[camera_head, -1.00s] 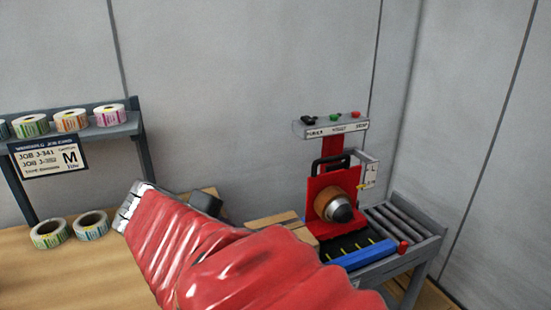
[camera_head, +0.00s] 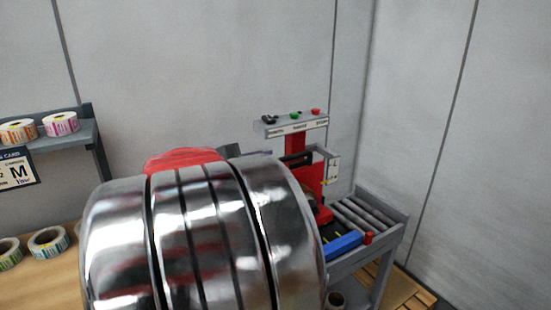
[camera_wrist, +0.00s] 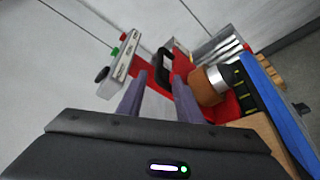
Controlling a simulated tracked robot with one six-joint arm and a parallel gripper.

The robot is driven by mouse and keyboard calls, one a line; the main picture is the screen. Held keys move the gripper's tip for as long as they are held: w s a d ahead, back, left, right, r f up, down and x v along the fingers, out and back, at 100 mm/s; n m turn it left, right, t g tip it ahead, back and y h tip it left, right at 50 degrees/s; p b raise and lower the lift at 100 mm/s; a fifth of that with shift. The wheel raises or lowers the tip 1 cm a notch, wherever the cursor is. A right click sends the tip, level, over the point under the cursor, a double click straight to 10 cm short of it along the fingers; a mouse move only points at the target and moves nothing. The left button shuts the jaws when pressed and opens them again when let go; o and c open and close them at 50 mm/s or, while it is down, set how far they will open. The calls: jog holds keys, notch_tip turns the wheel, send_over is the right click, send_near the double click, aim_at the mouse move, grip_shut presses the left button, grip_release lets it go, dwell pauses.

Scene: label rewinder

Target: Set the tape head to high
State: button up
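The red tape head (camera_head: 311,178) is on the machine's red post, below the control panel; my arm covers part of it in the head view. In the wrist view the head's black loop handle (camera_wrist: 163,68) lies just ahead of my gripper (camera_wrist: 158,97), whose two grey fingers are spread apart with nothing between them. A brown tape roll (camera_wrist: 204,92) with a metal hub sits to the right of the fingers. A small white scale plate (camera_head: 333,169) stands beside the head; its marks are too small to read.
The control panel (camera_head: 291,127) with black, green and red buttons is above the head, and left of the fingers in the wrist view (camera_wrist: 122,62). A blue bar (camera_head: 342,244) and roller conveyor (camera_head: 362,219) lie right. Label rolls (camera_head: 48,242) sit on the left bench.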

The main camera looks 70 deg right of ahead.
aim_at(290, 158)
jog(key=x, duration=1.3)
jog(key=shift+s+d+f, duration=0.15)
jog(key=shift+d, duration=0.15)
grip_shut()
dwell(0.5)
